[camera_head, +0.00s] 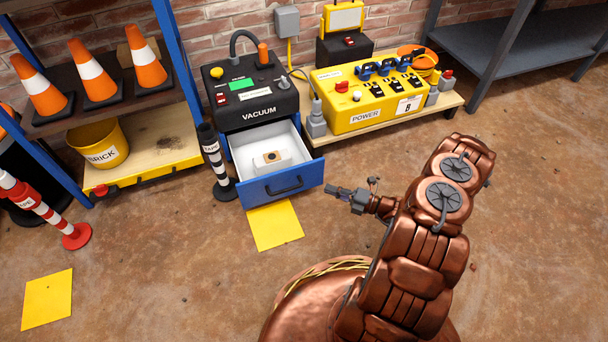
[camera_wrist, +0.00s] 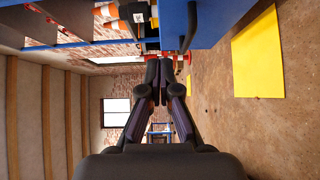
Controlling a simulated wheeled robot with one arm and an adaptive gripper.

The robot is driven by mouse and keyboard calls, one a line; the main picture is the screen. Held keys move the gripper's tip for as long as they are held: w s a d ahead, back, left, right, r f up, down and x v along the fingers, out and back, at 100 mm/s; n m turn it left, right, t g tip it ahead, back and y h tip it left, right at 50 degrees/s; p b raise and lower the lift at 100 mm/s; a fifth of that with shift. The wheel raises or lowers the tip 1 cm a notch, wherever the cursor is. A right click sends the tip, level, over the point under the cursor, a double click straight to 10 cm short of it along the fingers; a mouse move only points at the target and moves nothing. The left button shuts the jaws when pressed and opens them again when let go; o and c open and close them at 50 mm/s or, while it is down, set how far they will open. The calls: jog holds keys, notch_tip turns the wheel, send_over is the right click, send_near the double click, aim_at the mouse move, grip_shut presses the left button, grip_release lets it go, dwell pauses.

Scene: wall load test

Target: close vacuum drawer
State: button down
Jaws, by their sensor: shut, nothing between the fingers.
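The vacuum unit (camera_head: 250,90) is a black box against the brick wall. Its drawer (camera_head: 290,188) is pulled out, with a blue front, a dark handle (camera_head: 286,187) and a pale inside. A small white block with a dark round spot (camera_head: 270,158) lies in the drawer. My gripper (camera_head: 330,189) is shut and empty, just right of the drawer front in the head view. In the wrist view, which is turned sideways, the shut fingers (camera_wrist: 158,72) are near the blue drawer front (camera_wrist: 222,18) and its handle (camera_wrist: 191,26). I cannot tell whether they touch.
A black-and-white post (camera_head: 215,160) stands left of the drawer. A yellow power box (camera_head: 365,95) sits on a low wooden platform at right. A yellow floor sheet (camera_head: 275,225) lies before the drawer. A shelf with cones (camera_head: 95,75) is at left. Floor at right is clear.

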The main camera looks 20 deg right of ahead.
aim_at(294, 169)
jog(key=shift+w+a+b, duration=0.85)
jog(key=shift+w+a, duration=0.15)
jog(key=shift+w, duration=0.65)
jog(key=shift+w+a+b, duration=0.8)
jog(key=shift+w+a, duration=0.2)
jog(key=shift+w, duration=0.7)
jog(key=shift+w+a+b, duration=0.85)
jog(key=shift+w+a, duration=0.15)
jog(key=shift+w, duration=0.65)
jog(key=shift+w, duration=0.1)
